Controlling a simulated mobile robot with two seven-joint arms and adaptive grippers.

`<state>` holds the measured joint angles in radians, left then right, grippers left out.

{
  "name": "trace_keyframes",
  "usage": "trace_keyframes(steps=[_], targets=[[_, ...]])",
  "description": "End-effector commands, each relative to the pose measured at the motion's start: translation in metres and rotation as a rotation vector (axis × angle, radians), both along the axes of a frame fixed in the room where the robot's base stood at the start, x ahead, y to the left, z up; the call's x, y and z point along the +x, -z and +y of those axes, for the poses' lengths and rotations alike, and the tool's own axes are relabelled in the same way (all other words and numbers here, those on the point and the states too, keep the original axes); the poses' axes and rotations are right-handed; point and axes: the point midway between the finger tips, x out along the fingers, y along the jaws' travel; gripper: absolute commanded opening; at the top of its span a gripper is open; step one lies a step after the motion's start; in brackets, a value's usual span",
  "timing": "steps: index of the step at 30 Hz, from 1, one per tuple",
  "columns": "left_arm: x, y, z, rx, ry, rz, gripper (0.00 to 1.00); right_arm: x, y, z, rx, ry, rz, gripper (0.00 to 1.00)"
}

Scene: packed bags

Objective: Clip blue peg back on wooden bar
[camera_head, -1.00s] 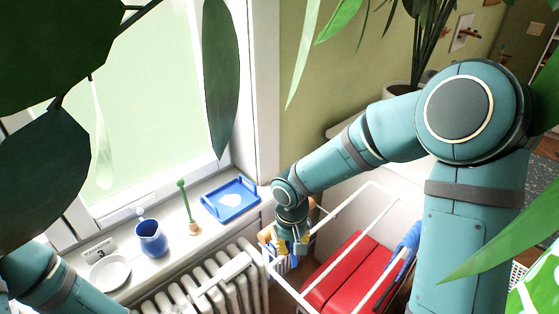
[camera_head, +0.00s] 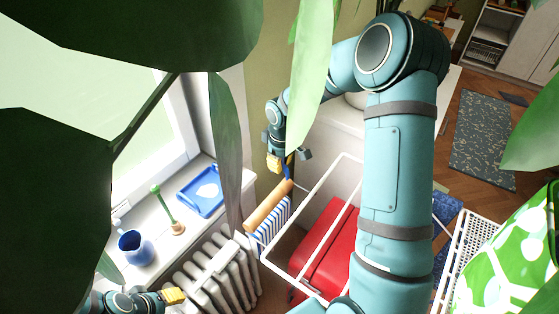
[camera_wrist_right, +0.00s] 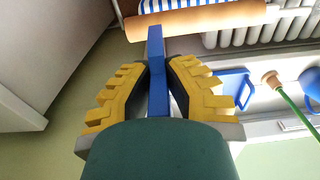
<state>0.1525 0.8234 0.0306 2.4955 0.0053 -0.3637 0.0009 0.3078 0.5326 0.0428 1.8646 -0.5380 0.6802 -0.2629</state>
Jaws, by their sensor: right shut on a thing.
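My right gripper (camera_head: 287,158) is shut on the blue peg (camera_wrist_right: 156,65), which stands out from between its yellow fingers in the right wrist view. The peg also shows as a thin blue strip in the head view (camera_head: 288,172). The wooden bar (camera_head: 268,204) lies below the gripper in the head view, with a blue-and-white striped cloth (camera_head: 271,222) hanging from it. In the right wrist view the bar (camera_wrist_right: 195,19) is beyond the peg's tip, and the peg looks apart from it. My left gripper (camera_head: 173,296) is at the bottom left; its finger opening is unclear.
A white rack frame (camera_head: 318,205) surrounds a red case (camera_head: 325,255) right of the bar. A radiator (camera_head: 215,278) is left. The windowsill holds a blue tray (camera_head: 201,191), a plunger (camera_head: 168,212) and a blue mug (camera_head: 135,247). Large leaves cover part of the head view.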

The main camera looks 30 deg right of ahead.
Motion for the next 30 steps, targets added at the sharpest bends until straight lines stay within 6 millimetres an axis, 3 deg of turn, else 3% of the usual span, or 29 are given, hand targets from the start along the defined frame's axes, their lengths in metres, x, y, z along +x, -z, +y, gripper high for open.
trace_keyframes(steps=[18,30], targets=[[0.001,0.039,-0.001,0.008,-0.002,0.001,0.47,0.0,0.051,0.001,0.0,0.001,0.0,0.0],[0.001,0.042,-0.002,0.008,-0.001,0.001,0.47,0.0,0.054,0.001,0.0,0.001,0.0,0.0]])
